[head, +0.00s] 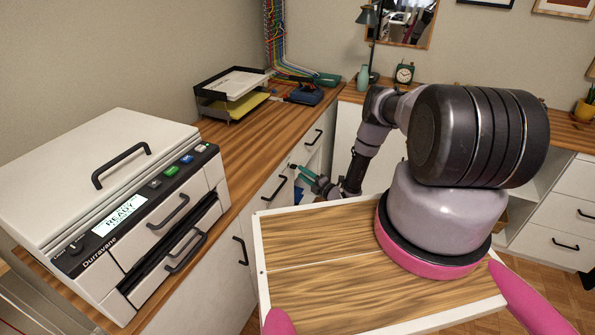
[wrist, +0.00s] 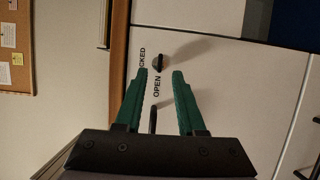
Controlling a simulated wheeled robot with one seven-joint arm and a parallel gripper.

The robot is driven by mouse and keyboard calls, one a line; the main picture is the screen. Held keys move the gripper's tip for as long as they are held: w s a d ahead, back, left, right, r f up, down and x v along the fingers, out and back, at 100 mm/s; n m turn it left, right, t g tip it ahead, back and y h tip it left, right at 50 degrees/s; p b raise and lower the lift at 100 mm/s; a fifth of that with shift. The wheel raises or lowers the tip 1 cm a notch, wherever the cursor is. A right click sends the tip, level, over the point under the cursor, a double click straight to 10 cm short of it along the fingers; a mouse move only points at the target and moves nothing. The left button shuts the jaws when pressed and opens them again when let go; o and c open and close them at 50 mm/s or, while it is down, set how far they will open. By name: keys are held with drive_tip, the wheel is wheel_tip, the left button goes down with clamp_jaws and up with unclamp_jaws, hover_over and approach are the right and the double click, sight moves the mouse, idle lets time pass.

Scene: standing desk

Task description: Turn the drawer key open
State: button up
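In the wrist view a small dark key (wrist: 158,62) sits in a round lock on a white drawer front (wrist: 205,55). The label OPEN (wrist: 157,87) and a partly hidden label ending in CKED (wrist: 142,58) are printed beside it. Which label the key points to is hard to tell. My gripper (wrist: 160,72) has two green fingers, spread apart with the key just beyond and between their tips. No contact is visible. In the head view my gripper (head: 303,172) is at the drawer fronts under the wooden counter; the key cannot be made out there.
Dark bar handles (head: 313,137) stick out from the cabinet fronts. The wooden counter (head: 250,140) above carries a white printer (head: 110,200), a paper tray (head: 232,92) and a blue tool (head: 305,94). In the wrist view a dark handle-like bar (wrist: 153,120) shows between the fingers.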

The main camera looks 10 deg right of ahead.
drive_tip(key=v, duration=0.6)
drive_tip(key=shift+s, duration=0.25)
drive_tip(key=shift+w, duration=0.1)
